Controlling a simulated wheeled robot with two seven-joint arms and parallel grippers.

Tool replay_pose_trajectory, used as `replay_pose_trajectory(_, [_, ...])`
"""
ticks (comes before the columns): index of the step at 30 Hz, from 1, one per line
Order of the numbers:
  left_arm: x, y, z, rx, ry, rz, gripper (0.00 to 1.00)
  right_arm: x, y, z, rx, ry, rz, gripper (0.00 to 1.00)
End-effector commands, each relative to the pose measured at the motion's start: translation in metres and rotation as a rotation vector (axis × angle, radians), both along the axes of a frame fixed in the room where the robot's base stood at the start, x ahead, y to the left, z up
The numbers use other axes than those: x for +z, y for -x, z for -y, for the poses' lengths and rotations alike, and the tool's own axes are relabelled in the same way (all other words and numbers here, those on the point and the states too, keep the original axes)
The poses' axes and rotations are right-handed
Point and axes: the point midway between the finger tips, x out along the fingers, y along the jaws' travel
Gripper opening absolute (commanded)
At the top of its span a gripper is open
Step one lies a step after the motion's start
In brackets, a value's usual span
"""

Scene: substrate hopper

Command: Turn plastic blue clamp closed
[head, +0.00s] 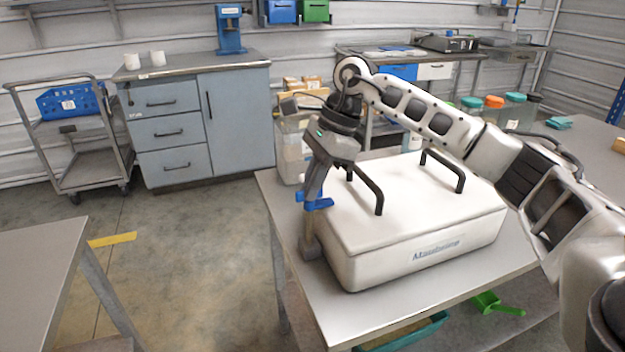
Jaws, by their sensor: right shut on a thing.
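A grey-brown fitting (309,246) sits below the clamp, against the box. My left gripper is not in view.
Two dark handles (368,190) stand on the box lid. A clear container (290,150) is behind the gripper. Jars with coloured lids (493,103) stand at the back right. A green scoop (495,305) and a teal tray (405,335) are below the table.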

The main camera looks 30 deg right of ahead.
Motion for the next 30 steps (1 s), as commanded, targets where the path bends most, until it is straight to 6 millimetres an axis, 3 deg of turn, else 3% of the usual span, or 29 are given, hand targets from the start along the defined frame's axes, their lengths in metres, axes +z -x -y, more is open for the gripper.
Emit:
replay_pose_trajectory(14, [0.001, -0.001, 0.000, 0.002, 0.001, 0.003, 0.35, 0.001, 0.000, 0.001, 0.013, 0.002, 0.002, 0.00])
replay_pose_trajectory(15, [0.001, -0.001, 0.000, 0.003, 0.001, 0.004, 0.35, 0.001, 0.000, 0.001, 0.013, 0.002, 0.002, 0.15])
replay_pose_trajectory(17, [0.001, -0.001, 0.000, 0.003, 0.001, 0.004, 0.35, 0.001, 0.000, 0.001, 0.013, 0.002, 0.002, 0.29])
replay_pose_trajectory(26, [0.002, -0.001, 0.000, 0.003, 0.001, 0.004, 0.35, 0.002, 0.000, 0.001, 0.011, 0.001, 0.001, 0.29])
replay_pose_trajectory(30, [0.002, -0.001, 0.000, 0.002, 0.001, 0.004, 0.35, 0.014, 0.000, 0.005, 0.010, 0.000, 0.004, 0.29])
